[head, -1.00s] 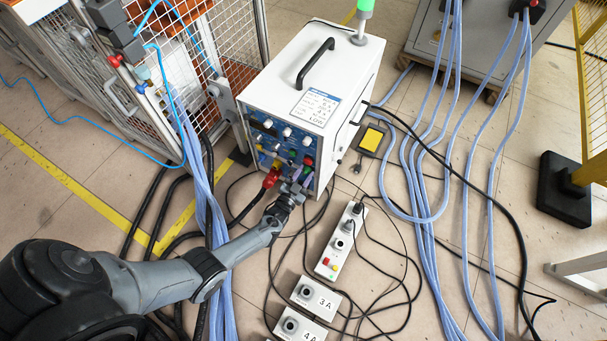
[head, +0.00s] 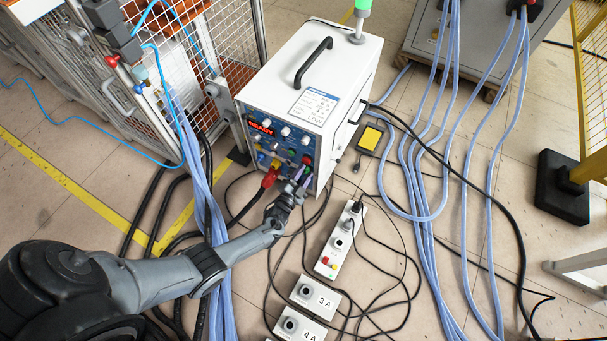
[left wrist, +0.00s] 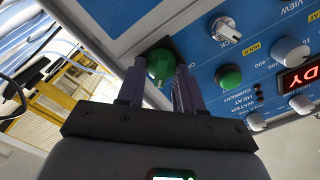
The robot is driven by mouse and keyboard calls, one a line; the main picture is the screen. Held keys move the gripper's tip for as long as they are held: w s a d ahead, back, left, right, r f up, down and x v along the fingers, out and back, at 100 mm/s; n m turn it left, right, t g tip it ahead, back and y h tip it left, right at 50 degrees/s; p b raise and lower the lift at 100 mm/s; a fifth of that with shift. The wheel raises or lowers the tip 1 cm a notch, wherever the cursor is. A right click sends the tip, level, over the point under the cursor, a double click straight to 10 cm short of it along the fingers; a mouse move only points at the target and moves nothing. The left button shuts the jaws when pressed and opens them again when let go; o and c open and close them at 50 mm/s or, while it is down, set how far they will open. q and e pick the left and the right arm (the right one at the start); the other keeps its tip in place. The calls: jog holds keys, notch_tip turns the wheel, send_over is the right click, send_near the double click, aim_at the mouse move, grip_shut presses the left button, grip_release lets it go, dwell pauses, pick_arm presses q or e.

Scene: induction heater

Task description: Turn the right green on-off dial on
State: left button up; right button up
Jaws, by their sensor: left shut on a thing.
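The induction heater (head: 330,75) is a white box with a blue control panel (head: 270,142) on its front. The display (head: 262,127) is lit red and reads READY; part of it also shows in the left wrist view (left wrist: 300,76). The green dial (left wrist: 160,64) sits at the panel's corner, between the fingers of my left gripper (left wrist: 160,82). My left gripper is shut on this dial. In the head view the left gripper (head: 298,186) is at the panel's lower right, and the fingers partly hide the dial. My right gripper is not in view.
A second green knob (left wrist: 229,77) and white knobs (left wrist: 291,52) are close by on the panel. A red plug (head: 270,178) sits left of my gripper. A control box (head: 340,240) and several cables lie on the floor. A wire cage (head: 215,45) stands at left.

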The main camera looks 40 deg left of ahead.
pick_arm(q)
jog(key=shift+s+f, duration=0.15)
jog(key=shift+f, duration=0.1)
jog(key=o, duration=0.9)
jog(key=shift+c, duration=0.2)
jog(key=shift+o, duration=0.7)
jog(key=shift+r, duration=0.15)
jog(key=shift+r, duration=0.1)
jog(key=s+d+p, duration=0.2)
jog(key=s+p, duration=0.3)
jog(key=s, duration=0.5)
jog(key=shift+s, duration=0.3)
